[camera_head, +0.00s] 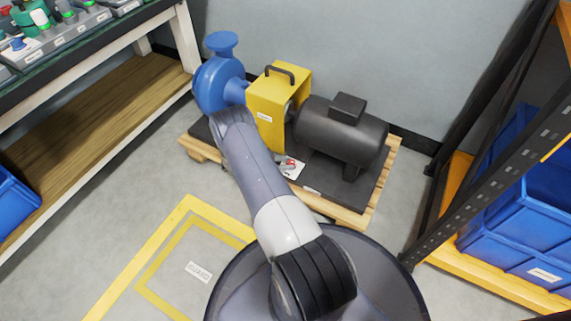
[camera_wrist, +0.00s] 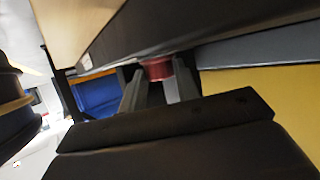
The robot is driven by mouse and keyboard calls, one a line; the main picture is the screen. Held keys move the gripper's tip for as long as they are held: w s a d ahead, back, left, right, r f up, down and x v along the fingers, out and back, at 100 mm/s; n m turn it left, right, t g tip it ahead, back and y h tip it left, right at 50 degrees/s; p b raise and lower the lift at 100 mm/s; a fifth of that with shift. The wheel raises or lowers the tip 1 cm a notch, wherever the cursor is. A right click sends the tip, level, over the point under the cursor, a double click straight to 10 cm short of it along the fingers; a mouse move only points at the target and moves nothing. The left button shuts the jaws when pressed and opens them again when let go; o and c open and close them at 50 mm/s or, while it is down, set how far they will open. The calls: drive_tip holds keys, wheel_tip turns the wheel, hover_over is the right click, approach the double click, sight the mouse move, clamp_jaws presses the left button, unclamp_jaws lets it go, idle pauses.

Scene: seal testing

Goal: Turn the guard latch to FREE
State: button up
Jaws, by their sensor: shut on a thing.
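The guard latch (camera_head: 290,162) shows as a small red part on a white plate at the foot of the yellow guard (camera_head: 267,112), just right of my forearm. In the wrist view my gripper (camera_wrist: 158,80) has its two grey fingers on either side of a red, round part, which looks like the latch's handle (camera_wrist: 158,68). It is shut on this part. In the head view my arm hides the gripper. The latch's position and the plate's markings are too small to read.
A blue pump (camera_head: 219,80) stands left of the guard and a dark motor (camera_head: 342,130) right of it, all on a wooden pallet (camera_head: 351,217). A workbench (camera_head: 95,105) is at left. A rack with blue bins (camera_head: 515,240) is at right.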

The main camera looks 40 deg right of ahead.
drive_tip(key=shift+m+g, duration=0.3)
drive_tip(key=shift+g, duration=0.2)
drive_tip(key=o, duration=1)
drive_tip(key=shift+w, duration=0.1)
drive_tip(key=shift+t, duration=0.4)
